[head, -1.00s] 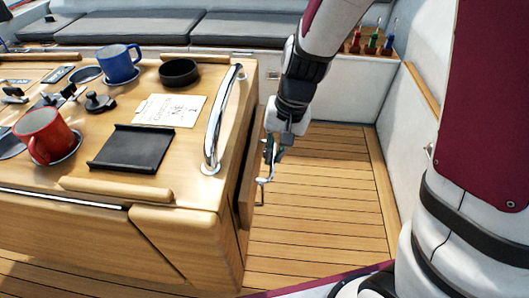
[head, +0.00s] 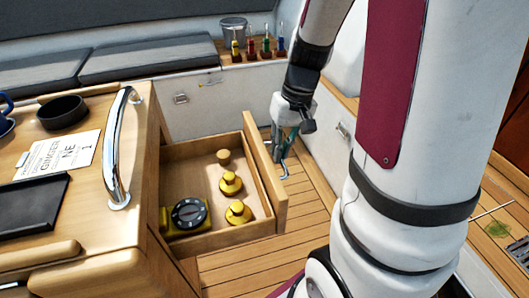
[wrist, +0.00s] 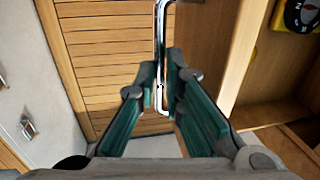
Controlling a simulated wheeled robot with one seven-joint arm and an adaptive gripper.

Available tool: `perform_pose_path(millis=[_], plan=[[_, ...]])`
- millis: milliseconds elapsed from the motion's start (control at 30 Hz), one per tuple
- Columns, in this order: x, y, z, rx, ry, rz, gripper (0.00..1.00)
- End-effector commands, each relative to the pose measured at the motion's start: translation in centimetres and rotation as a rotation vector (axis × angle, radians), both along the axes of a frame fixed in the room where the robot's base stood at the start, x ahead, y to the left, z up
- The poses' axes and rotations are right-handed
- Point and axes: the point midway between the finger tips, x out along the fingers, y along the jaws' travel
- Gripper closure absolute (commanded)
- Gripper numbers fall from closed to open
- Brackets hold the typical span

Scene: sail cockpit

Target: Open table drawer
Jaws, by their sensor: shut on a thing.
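The table drawer (head: 272,172) stands pulled far out of the right end of the wooden table (head: 150,150), and its inside shows. It holds a black round dial on a yellow body (head: 189,213) and several small knobbed pieces, two of them yellow (head: 238,212). My gripper (head: 281,157) is at the outer face of the drawer front. In the wrist view, my gripper (wrist: 162,95) is shut on the metal drawer handle (wrist: 161,40), which runs between the green-padded fingers. The drawer front (wrist: 240,60) also shows to the right of the fingers there.
A chrome rail (head: 115,150) runs along the table's end. A card (head: 58,155), a black tray (head: 30,205) and a black bowl (head: 62,112) lie on the tabletop. A grey bench (head: 145,60) stands behind. Bare slatted floor (head: 245,262) shows in front of the drawer.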

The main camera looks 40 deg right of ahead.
Motion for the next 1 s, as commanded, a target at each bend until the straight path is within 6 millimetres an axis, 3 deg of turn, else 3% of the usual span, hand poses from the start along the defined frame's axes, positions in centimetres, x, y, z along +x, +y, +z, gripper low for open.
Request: perform_pose_path(millis=[500,533,600,1000], plan=[[-0.14,-0.68,0.03,0.000,-0.001,0.000,1.00],[-0.14,-0.67,0.04,-0.001,-0.002,0.000,0.84],[-0.14,-0.67,0.04,-0.001,-0.002,0.000,0.70],[-0.12,-0.78,0.64,-0.001,-0.004,0.001,0.70]])
